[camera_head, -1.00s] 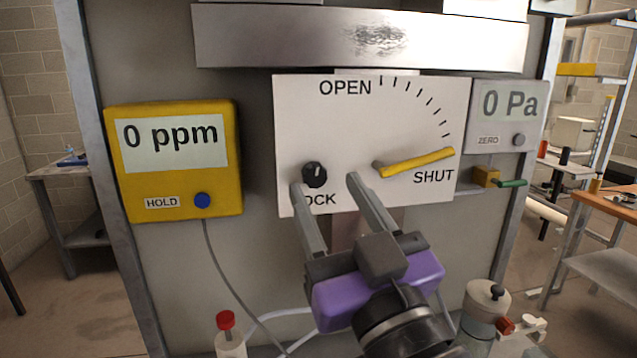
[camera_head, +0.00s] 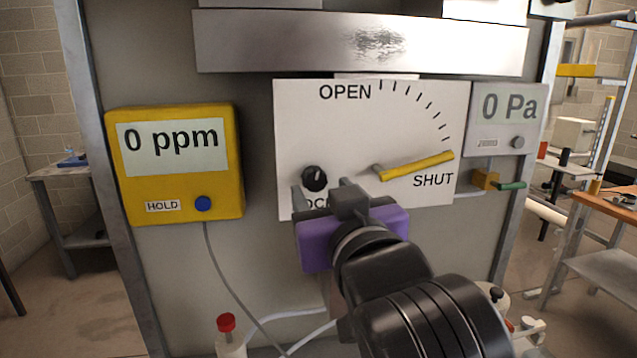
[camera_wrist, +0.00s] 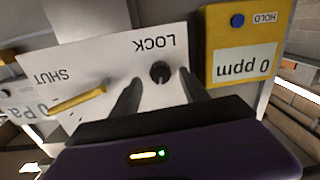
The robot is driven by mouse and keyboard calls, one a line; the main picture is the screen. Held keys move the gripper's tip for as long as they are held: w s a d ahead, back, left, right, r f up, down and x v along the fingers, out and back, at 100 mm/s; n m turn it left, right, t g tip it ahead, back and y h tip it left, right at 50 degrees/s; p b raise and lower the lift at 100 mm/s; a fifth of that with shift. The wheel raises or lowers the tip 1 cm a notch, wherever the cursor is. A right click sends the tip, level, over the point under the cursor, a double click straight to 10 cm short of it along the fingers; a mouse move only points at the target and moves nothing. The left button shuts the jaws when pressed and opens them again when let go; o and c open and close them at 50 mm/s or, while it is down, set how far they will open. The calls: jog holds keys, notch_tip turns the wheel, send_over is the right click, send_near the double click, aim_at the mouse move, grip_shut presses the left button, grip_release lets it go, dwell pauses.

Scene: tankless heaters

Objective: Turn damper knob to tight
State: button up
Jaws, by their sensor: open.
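The small round black knob (camera_head: 315,178) with a pale mark sits low on the left of the white damper panel (camera_head: 300,120), just above the partly covered word LOCK. My gripper (camera_head: 321,188) is open and empty, its grey fingers reaching toward the panel on either side of the knob. In the wrist view the knob (camera_wrist: 160,72) shows between the two fingertips (camera_wrist: 159,78), with a gap on both sides. I cannot tell whether the fingers touch the panel. The yellow lever (camera_head: 416,166) on the same panel points right, toward SHUT.
A yellow meter (camera_head: 230,160) reading 0 ppm hangs to the left. A grey gauge (camera_head: 505,110) reading 0 Pa and a green-handled valve (camera_head: 510,186) are at the right. A metal ledge (camera_head: 300,40) juts out above the panel. A red-capped bottle (camera_head: 226,325) stands below.

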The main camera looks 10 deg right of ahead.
aim_at(316, 183)
jog(key=shift+w+a, duration=0.1)
jog(key=shift+w, duration=1.5)
grip_shut()
